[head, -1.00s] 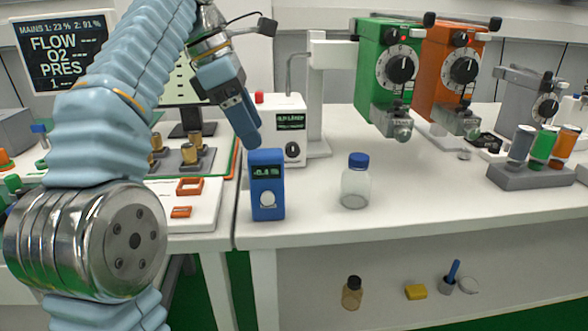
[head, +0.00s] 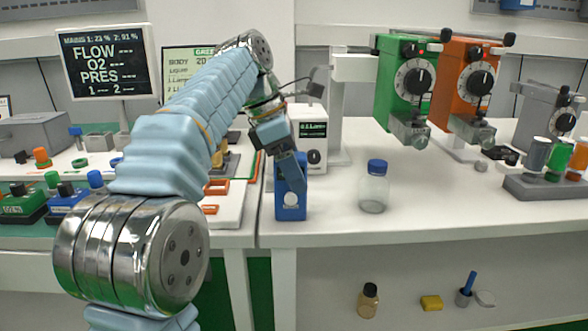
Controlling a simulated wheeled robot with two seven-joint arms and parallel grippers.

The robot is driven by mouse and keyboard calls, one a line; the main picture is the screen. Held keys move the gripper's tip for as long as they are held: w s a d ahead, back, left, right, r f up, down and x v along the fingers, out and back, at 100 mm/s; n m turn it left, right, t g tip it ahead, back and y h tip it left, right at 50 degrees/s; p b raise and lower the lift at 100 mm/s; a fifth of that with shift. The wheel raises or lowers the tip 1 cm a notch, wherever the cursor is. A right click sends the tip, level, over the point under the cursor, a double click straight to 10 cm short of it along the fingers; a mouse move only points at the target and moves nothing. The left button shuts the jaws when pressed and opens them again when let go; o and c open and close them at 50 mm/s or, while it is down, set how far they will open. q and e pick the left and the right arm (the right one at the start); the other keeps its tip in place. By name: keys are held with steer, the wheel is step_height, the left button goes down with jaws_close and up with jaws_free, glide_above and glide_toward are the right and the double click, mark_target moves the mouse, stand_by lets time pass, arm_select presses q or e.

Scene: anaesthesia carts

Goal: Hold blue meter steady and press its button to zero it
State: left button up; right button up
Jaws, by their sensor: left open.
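The blue meter (head: 291,213) stands upright near the front edge of the white counter, with a round white button low on its front face. My left gripper (head: 290,177) is open and points down at the top of the meter. Its fingers cover the meter's display and part of its upper body. I cannot tell whether the fingers touch the meter or straddle it. My right gripper is not in view.
A clear bottle with a blue cap (head: 373,188) stands right of the meter. A white box with a small display (head: 312,137) stands behind it. Green (head: 402,87) and orange (head: 466,88) vaporizers are farther right. The counter front (head: 440,205) is clear.

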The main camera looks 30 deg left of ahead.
arm_select(q)
steer(key=c, duration=1.3)
steer(key=shift+c, duration=0.2)
